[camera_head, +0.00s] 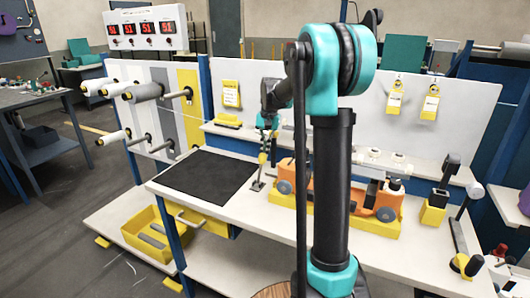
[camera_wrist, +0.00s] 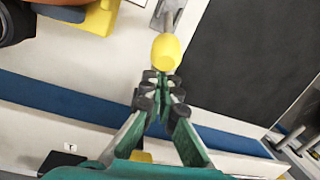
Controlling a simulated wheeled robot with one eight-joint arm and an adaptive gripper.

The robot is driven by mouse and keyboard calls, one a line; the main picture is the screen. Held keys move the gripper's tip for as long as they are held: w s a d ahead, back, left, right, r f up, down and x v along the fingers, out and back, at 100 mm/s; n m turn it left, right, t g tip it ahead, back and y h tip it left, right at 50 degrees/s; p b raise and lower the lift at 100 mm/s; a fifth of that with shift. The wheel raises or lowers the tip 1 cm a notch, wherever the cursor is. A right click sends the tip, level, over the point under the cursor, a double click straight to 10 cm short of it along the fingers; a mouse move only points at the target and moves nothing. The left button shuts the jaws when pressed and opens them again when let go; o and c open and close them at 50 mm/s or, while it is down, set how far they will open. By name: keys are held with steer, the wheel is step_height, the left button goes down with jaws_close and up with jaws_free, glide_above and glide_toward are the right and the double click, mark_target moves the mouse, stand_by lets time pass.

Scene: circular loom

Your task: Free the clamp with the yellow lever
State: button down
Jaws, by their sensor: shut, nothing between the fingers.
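The clamp's yellow lever end (camera_wrist: 166,52) shows in the wrist view as a rounded yellow knob just beyond my fingertips. The clamp's grey metal part (camera_wrist: 168,14) runs up from it to the top edge. My gripper (camera_wrist: 163,88) has its green fingers with dark pads close together, shut and empty, just short of the knob. Whether they touch it I cannot tell. In the head view, my gripper (camera_head: 267,125) points down over the bench, above the small clamp (camera_head: 258,184) near the mat's right edge. The lever's angle is hard to make out there.
An orange machine (camera_head: 325,186) on a yellow base stands right of the clamp, close to it. A black mat (camera_head: 208,176) lies flat to the left, with clear surface. My arm column hides part of the bench. A white panel (camera_head: 360,105) stands behind.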

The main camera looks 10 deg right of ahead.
steer(key=shift+s+a+r+t+h, duration=0.5)
steer(key=shift+s+a+t+h, duration=0.1)
steer(key=shift+s+t, duration=0.15)
steer(key=s+a+t+h, duration=0.3)
steer(key=s+a+t, duration=0.1)
steer(key=s, duration=0.3)
steer(key=shift+s+a+r+t, duration=0.3)
steer(key=shift+s+a+t, duration=0.1)
steer(key=shift+a, duration=0.35)
steer(key=shift+s+f, duration=0.15)
steer(key=shift+s, duration=0.05)
steer(key=w+d+r, duration=0.1)
steer(key=w+r, duration=0.1)
steer(key=w, duration=0.2)
steer(key=s+f+v, duration=0.1)
steer(key=v, duration=0.8)
steer(key=shift+s+a+r, duration=0.3)
steer(key=shift+s+a, duration=0.05)
steer(key=shift+a, duration=0.1)
